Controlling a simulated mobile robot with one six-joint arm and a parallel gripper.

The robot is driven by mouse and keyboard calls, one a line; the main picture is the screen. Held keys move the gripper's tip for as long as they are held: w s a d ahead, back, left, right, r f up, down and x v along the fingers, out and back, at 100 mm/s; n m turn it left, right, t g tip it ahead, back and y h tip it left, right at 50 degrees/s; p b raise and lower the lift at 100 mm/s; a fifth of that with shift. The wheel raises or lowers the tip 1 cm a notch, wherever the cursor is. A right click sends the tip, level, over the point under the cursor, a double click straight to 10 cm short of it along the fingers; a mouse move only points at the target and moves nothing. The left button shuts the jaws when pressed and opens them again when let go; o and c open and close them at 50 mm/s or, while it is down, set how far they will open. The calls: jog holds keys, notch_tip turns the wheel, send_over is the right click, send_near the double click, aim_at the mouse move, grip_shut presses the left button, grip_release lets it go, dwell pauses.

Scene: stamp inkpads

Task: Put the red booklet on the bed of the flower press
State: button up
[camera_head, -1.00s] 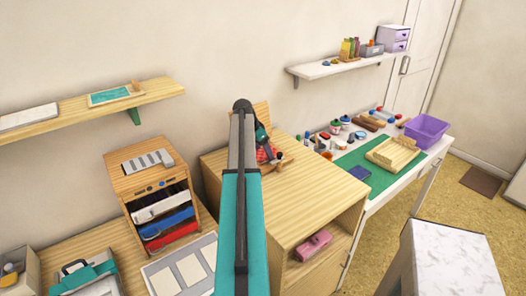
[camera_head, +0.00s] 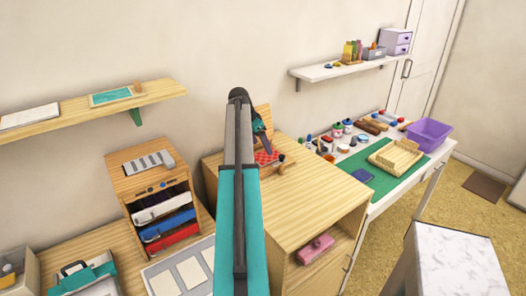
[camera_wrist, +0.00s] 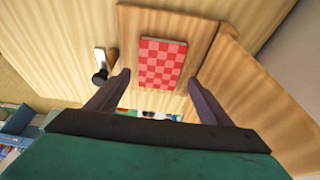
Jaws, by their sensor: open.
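The red booklet (camera_wrist: 162,62), with a pink-and-red checkered cover, lies flat on the wooden bed (camera_wrist: 130,40) of the flower press in the wrist view. It also shows in the head view (camera_head: 266,157). The press's wooden lid (camera_head: 262,114) stands raised behind the bed; in the wrist view it is at the right (camera_wrist: 262,92). My gripper (camera_wrist: 157,92) is open and empty, its two dark fingers apart with the booklet seen beyond them. In the head view it (camera_head: 262,138) hangs just above the booklet. My arm hides part of the cabinet top.
The press stands on a wooden cabinet (camera_head: 310,205) with a pink object (camera_head: 316,248) on its shelf. A small handled piece (camera_head: 281,166) is beside the bed. A white desk to the right holds a green mat (camera_head: 385,180), a wooden tray (camera_head: 396,157) and a purple bin (camera_head: 429,135).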

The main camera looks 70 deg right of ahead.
jog(key=b+v, duration=0.1)
jog(key=v, duration=0.5)
jog(key=shift+r, duration=0.15)
jog(key=shift+a, duration=0.1)
dwell(0.7)
